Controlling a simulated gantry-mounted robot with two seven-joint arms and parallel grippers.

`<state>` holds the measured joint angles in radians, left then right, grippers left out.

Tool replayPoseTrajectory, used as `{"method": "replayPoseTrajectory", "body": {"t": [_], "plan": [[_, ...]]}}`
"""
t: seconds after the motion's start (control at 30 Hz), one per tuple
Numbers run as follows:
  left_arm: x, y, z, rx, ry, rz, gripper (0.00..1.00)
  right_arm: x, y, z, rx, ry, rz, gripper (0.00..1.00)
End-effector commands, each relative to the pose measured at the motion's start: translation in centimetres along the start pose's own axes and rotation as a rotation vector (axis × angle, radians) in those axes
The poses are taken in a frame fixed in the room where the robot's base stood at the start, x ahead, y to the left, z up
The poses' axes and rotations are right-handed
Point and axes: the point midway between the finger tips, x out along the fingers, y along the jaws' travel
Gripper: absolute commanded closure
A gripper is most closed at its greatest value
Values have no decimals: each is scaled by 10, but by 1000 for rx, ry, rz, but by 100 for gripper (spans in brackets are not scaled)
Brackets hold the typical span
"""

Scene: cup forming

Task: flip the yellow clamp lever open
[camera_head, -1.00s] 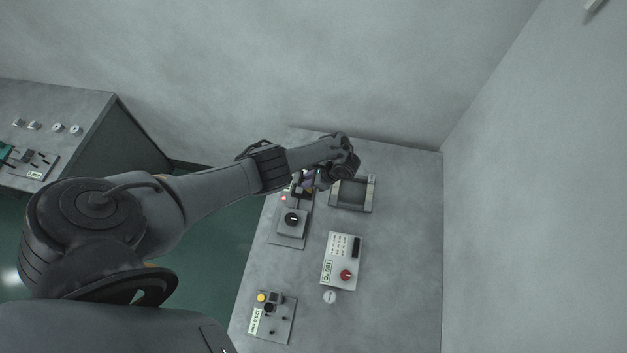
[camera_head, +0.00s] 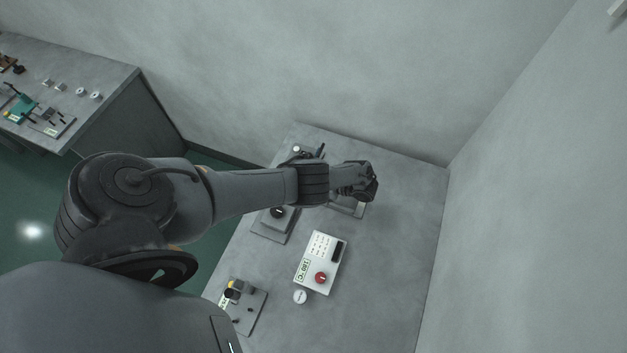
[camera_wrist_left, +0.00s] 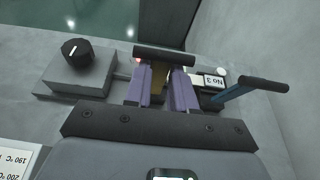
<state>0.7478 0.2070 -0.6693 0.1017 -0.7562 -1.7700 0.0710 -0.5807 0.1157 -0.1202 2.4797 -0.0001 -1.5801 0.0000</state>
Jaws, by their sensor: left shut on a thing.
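In the left wrist view, my left gripper's purple fingers (camera_wrist_left: 163,76) are shut on the yellow clamp lever (camera_wrist_left: 160,82). Only a dull yellow strip of its shaft shows between the fingers. A black crossbar (camera_wrist_left: 165,54) lies across just beyond the fingertips. To the right is a second lever, a blue lever (camera_wrist_left: 232,92) with a black bar handle, tilted and apart from the fingers. In the head view, my left forearm and wrist hide the fingers and the clamp. My right gripper is not in view.
A black knob (camera_wrist_left: 76,52) on a grey box is left of the fingers. A white label marked "No 3" (camera_wrist_left: 214,82) is near the blue lever. In the head view, a white control box (camera_head: 320,262) with a red knob stands nearer. The bench right of it is clear.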

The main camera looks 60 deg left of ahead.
Motion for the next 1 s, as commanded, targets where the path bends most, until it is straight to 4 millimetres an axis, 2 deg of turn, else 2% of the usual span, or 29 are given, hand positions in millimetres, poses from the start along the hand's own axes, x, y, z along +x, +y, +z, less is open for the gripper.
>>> {"method": "replayPoseTrajectory", "body": {"t": [0.33, 0.37, 0.5, 1.0], "plan": [[2, 1, -3, 1, 7, 1, 100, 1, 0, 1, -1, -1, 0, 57], [2, 1, -3, 1, 6, 1, 71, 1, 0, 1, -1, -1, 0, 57], [2, 1, -2, 1, 4, 1, 49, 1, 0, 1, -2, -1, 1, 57], [0, 0, 0, 0, 12, 1, 49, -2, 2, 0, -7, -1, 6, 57]]}}
